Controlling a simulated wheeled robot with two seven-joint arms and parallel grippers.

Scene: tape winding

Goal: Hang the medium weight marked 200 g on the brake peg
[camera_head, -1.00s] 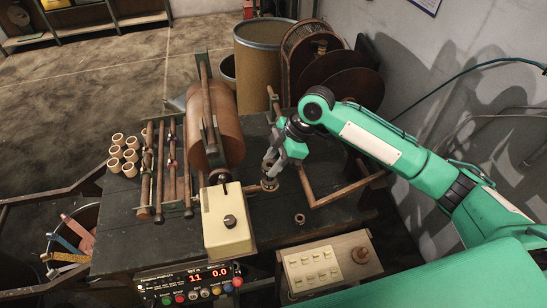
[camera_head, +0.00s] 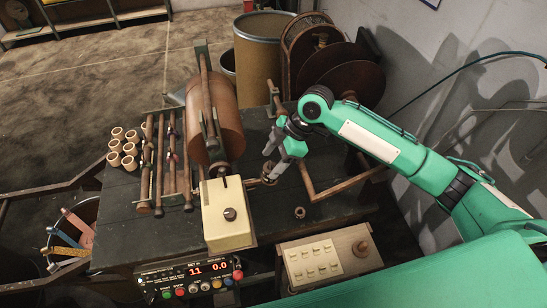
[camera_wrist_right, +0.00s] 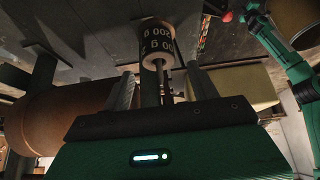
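The weight marked 200 g (camera_wrist_right: 157,42) is a dark cylinder with pale lettering, upside down in the right wrist view. A thin rod runs from its pale end to between my right fingers. In the head view a small brownish round piece (camera_head: 268,180) sits just below my right gripper (camera_head: 271,157), probably the same weight. The fingers stand apart on either side of the rod in the right wrist view (camera_wrist_right: 161,88), with gaps visible. A dark post (camera_wrist_right: 150,90) is beside the rod. I cannot make out the brake peg or whether the weight hangs on it. My left gripper is out of view.
A small ring-shaped piece (camera_head: 299,212) lies on the dark bench (camera_head: 270,222). A brown roll (camera_head: 215,125) and a cream box (camera_head: 227,215) stand left of my gripper. A bent rod frame (camera_head: 340,187) is to the right. Several pale cores (camera_head: 128,148) stand at the left.

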